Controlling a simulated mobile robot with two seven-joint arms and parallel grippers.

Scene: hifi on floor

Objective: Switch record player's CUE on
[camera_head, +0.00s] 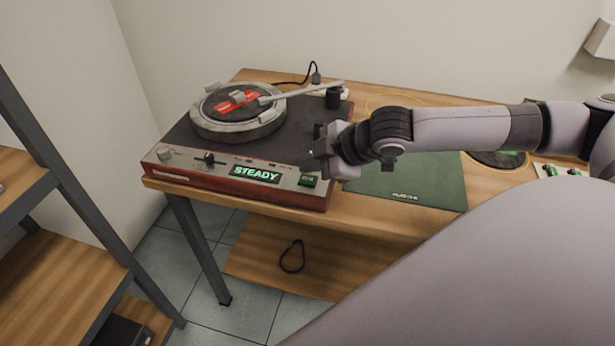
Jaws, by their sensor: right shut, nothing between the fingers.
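The record player (200,150) stands on a wooden table, with a round platter (239,125) carrying a dark record with a red label. Its tonearm (305,90) reaches from the back right over the platter. The front panel has a knob, a slider, a green-lit display (256,174) reading "STEADY" and a small green-lit button (308,181) at the right end. My right gripper (312,161) is shut and empty, just above and behind that button. Whether it touches the panel is unclear. The button's label is too small to read. My left gripper is out of view.
A dark green sleeve (412,188) lies on the table right of the player, below my right arm. Another device (556,170) with green lights is at the far right. A dark-framed shelf (62,255) stands at the left. A black loop (291,258) lies on the lower shelf.

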